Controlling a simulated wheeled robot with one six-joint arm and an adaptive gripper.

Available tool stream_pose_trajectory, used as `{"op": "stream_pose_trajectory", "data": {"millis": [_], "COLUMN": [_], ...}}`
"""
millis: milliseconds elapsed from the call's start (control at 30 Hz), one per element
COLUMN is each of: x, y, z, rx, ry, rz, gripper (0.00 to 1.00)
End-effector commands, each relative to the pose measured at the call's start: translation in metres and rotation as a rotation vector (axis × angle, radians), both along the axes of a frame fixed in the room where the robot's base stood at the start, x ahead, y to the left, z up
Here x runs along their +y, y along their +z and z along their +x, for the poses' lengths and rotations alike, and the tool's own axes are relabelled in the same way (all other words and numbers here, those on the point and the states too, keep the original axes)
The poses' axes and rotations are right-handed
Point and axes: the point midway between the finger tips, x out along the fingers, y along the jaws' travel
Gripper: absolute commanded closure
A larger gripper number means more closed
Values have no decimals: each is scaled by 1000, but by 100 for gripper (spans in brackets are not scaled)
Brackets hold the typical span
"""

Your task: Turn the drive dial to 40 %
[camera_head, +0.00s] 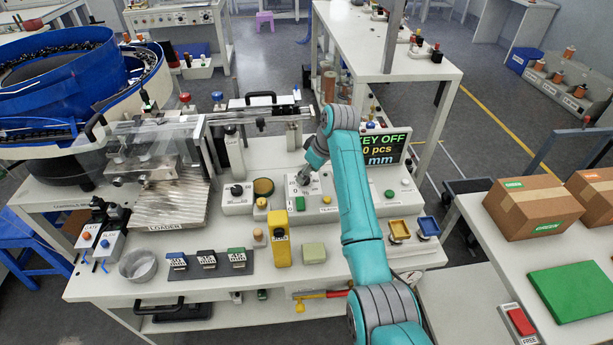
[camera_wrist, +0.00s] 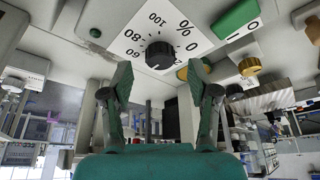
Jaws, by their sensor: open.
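The drive dial (camera_wrist: 159,54) is a black ribbed knob on a white plate printed with a scale and a % sign. In the wrist view 0, 20, 60, 80 and 100 can be read, and the rest is covered or unclear. A small pale mark shows near the knob's 60 side, but I cannot tell the exact setting. My gripper (camera_wrist: 160,72) is open, with one finger on each side of the knob and seemingly apart from it. In the head view my gripper (camera_head: 304,177) is over the white dial plate (camera_head: 314,187) and hides most of the knob.
A green rocker switch (camera_wrist: 236,17) and a brass knob (camera_wrist: 249,66) sit beside the dial. A display (camera_head: 384,148) at the right reads "KEY OFF". A yellow upright block (camera_head: 281,247) stands in front, and a selector knob box (camera_head: 238,197) stands left.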

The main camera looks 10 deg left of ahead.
Motion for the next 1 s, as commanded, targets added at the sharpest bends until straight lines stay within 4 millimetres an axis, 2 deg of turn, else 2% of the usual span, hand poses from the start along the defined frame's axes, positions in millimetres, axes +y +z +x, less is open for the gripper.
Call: {"op": "stream_pose_trajectory", "data": {"millis": [200,567,600,800,833,1000], "x": [8,9,9,9,9,9], "y": [-21,-25,-25,-25,-25,-25], "z": [4,5,5,5,5,6], "rx": [0,-1,-1,-1,-1,-1], "ry": [-1,0,0,0,0,15], "rz": [0,0,0,0,0,0], "gripper": [40,40,45,95,100,100]}}
